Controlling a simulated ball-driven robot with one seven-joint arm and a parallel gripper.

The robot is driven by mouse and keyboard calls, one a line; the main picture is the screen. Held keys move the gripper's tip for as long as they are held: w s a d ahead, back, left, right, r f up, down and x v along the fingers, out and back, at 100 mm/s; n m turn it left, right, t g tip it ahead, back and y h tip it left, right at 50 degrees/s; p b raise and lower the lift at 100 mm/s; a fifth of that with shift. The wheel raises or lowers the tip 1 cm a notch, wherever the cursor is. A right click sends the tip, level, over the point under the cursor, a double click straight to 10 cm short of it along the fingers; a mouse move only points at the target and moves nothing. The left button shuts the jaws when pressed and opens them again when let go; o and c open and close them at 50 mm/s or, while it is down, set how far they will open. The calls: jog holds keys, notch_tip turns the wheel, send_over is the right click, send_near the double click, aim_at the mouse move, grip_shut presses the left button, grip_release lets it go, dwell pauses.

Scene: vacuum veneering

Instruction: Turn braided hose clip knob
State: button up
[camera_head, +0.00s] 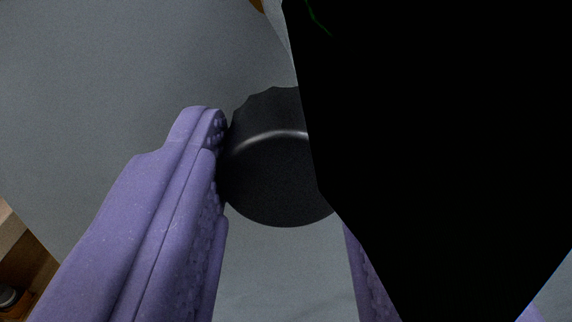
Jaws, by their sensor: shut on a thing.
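A round black knob (278,180) with a scalloped rim is in the middle of the head camera view. My gripper (285,165) has purple fingers with bumpy inner pads. The left finger touches the knob's left side. The right finger shows only at its lower part, and its tip is hidden behind a large black shape. That shape also covers the knob's right edge. My gripper is shut on the knob. The hose and the clip body cannot be made out.
The large black shape (440,130) fills most of the right side, and I cannot tell what it is. A grey surface (120,80) lies behind the knob. Brown wooden parts (25,260) show at the lower left edge, and a small orange-brown bit (257,5) at the top.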

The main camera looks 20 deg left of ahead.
jog(key=shift+m, duration=0.3)
jog(key=m, duration=0.3)
jog(key=shift+m, duration=0.4)
jog(key=m+p, duration=0.1)
jog(key=m, duration=0.3)
jog(key=shift+m, duration=0.3)
jog(key=m, duration=0.4)
jog(key=shift+d+p, duration=0.1)
jog(key=shift+p, duration=0.25)
jog(key=shift+f+m, duration=0.1)
jog(key=shift+m, duration=1.9)
jog(key=o, duration=1)
jog(key=shift+o, duration=0.2)
